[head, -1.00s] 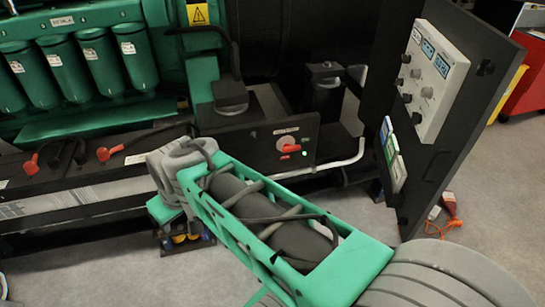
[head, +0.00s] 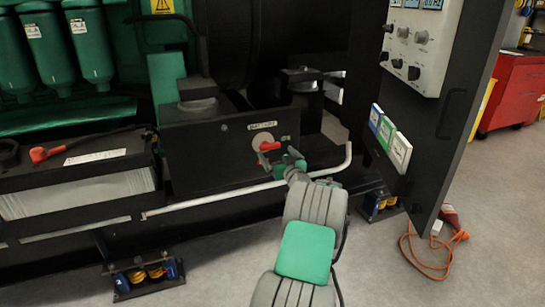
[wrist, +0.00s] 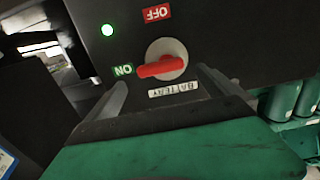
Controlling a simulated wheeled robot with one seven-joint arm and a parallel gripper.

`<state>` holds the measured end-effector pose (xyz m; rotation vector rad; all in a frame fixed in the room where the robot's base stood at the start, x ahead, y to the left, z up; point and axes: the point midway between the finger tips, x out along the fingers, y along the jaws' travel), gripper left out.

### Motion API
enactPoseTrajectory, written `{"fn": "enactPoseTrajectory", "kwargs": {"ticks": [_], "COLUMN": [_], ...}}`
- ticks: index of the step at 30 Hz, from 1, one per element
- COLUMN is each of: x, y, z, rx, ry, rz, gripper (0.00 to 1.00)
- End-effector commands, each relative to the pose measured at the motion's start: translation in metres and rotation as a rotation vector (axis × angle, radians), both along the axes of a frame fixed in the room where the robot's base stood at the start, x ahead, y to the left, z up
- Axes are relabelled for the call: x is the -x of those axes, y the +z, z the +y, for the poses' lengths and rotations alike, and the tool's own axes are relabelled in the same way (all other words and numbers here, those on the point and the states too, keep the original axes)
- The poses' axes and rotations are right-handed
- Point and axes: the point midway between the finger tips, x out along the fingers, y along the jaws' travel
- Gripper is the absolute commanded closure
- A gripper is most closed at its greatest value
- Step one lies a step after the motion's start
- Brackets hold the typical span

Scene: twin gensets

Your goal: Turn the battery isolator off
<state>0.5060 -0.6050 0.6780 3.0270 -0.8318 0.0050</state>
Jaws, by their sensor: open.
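The battery isolator is a red rotary handle (head: 269,146) on a pale round plate, set in the front of a black box (head: 205,150). In the wrist view the red handle (wrist: 160,67) points at the green ON label (wrist: 123,70). The red OFF label (wrist: 157,13) lies a quarter turn away, and a BATTERY label (wrist: 174,89) is beside the plate. My gripper (head: 286,158) is in front of the box, close to the handle. In the wrist view my gripper (wrist: 162,80) is open, with one finger towards each side of the handle. Contact cannot be told.
An open control panel door (head: 440,110) stands to the right. A pale pipe (head: 240,190) runs below the box. A battery (head: 80,190) sits at left. An orange cable (head: 425,268) lies on the floor.

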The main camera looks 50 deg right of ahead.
Motion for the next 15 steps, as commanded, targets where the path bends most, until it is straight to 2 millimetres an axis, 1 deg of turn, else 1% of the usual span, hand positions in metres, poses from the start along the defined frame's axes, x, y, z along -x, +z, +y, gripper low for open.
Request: {"fn": "enactPoseTrajectory", "kwargs": {"ticks": [1, 3, 6, 10, 15], "x": [-0.01, -0.022, -0.033, -0.04, -0.04], "y": [-0.004, -0.004, -0.002, -0.002, -0.001], "z": [-0.005, -0.011, -0.019, -0.022, -0.023], "rx": [0.001, -0.001, 0.0, -0.003, -0.003], "ry": [0.003, 0.002, 0.002, 0.0, 0.0], "rz": [0.001, 0.001, 0.001, 0.003, 0.003], "gripper": [0.0, 0.0, 0.0, 0.0, 0.0]}}
